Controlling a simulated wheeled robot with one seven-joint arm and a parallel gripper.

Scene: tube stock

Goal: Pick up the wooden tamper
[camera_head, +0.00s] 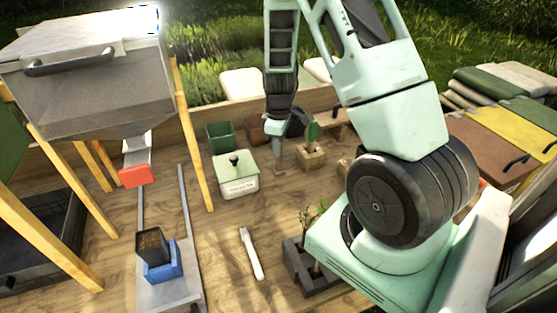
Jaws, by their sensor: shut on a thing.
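My gripper (277,137) points down over the back middle of the wooden bench, just right of the cream box with a green lid. It is shut on a slim, light-brown wooden piece, which appears to be the wooden tamper (279,160). The tamper is upright below the fingers, with its lower end close to the bench top. I cannot tell whether it touches the bench. The fingertips are small and partly hide the tamper's top.
The green-lidded box (238,184) stands left of the gripper. A wooden block (312,158) holding a green-handled tool is close on the right. A green pot (221,136) is behind. A white tool (250,253) and grey tray (300,266) lie in front. A hopper (95,85) stands left.

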